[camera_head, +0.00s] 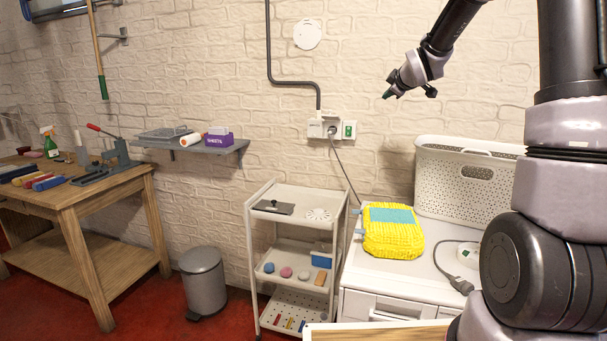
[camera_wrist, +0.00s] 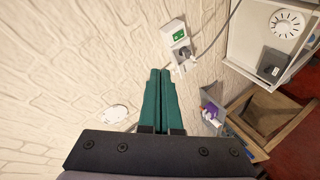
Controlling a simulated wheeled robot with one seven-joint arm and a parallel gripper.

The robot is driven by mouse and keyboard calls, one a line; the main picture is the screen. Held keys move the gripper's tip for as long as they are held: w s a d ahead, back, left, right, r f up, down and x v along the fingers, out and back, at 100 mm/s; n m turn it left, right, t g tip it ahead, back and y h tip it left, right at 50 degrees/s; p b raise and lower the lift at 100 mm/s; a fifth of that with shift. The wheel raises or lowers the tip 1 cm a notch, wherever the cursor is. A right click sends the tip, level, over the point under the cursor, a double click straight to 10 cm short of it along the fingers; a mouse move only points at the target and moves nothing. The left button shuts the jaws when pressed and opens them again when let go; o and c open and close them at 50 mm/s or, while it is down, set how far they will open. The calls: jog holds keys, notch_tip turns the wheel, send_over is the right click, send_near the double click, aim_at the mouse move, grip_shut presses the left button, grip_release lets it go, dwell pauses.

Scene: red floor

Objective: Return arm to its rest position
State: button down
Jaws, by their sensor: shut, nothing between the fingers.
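My arm rises at the right of the head view and reaches across the top. My gripper (camera_head: 387,95) hangs in the air in front of the white brick wall, above and left of the white basket. In the wrist view my gripper (camera_wrist: 160,72) shows two green fingers side by side, shut with nothing between them. The fingers point toward the wall socket (camera_wrist: 178,42), which also shows in the head view (camera_head: 331,128). I cannot tell the exact gap between the fingertips and the wall.
A white cabinet (camera_head: 352,281) bears a yellow package (camera_head: 393,240), a white basket (camera_head: 463,190) and a plug with cable (camera_head: 458,281). A white trolley (camera_head: 262,222), a bin (camera_head: 204,283), a wall shelf (camera_head: 215,149) and a wooden workbench (camera_head: 90,205) stand leftward. Air around my gripper looks clear.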

jog(key=s+d+r+m+g+h, duration=0.1)
jog(key=s+r+m+g+h, duration=0.2)
jog(key=s+m, duration=1.05)
jog(key=s+a+f+m+g+y, duration=0.1)
jog(key=s+a, duration=0.1)
jog(key=s, duration=1.2)
jog(key=s+a+f+m+g+y, duration=0.1)
jog(key=s+f+m+g+y, duration=0.1)
jog(key=s, duration=1.3)
jog(key=shift+a+g+y, duration=0.3)
jog(key=shift+a, duration=0.05)
